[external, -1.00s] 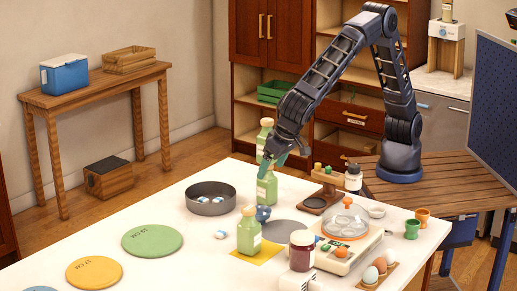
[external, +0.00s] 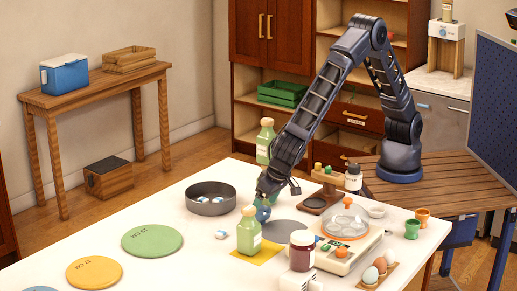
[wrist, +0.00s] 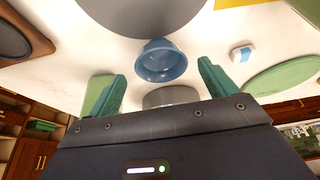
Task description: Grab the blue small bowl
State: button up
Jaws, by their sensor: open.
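The blue small bowl (external: 263,214) stands on the white table, between the dark pan and the round grey mat. In the wrist view the bowl (wrist: 161,63) lies ahead of and between the two teal fingertips. My gripper (external: 265,200) points down just above the bowl and partly covers it in the external view. In the wrist view my gripper (wrist: 162,70) has its fingers spread wide, with nothing held between them. I cannot tell whether a fingertip touches the rim.
A green bottle (external: 249,234) stands close in front of the bowl. A dark pan (external: 190,204) is to the left, and a round grey mat (external: 285,229) is to the right. A scale (external: 348,252) and a dark jar (external: 302,250) stand farther right. A green disc (external: 152,240) lies left.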

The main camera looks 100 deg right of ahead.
aim_at(260, 211)
jog(key=x, duration=0.4)
jog(key=shift+w+f, duration=0.15)
jog(key=c, duration=1)
jog(key=shift+o, duration=0.2)
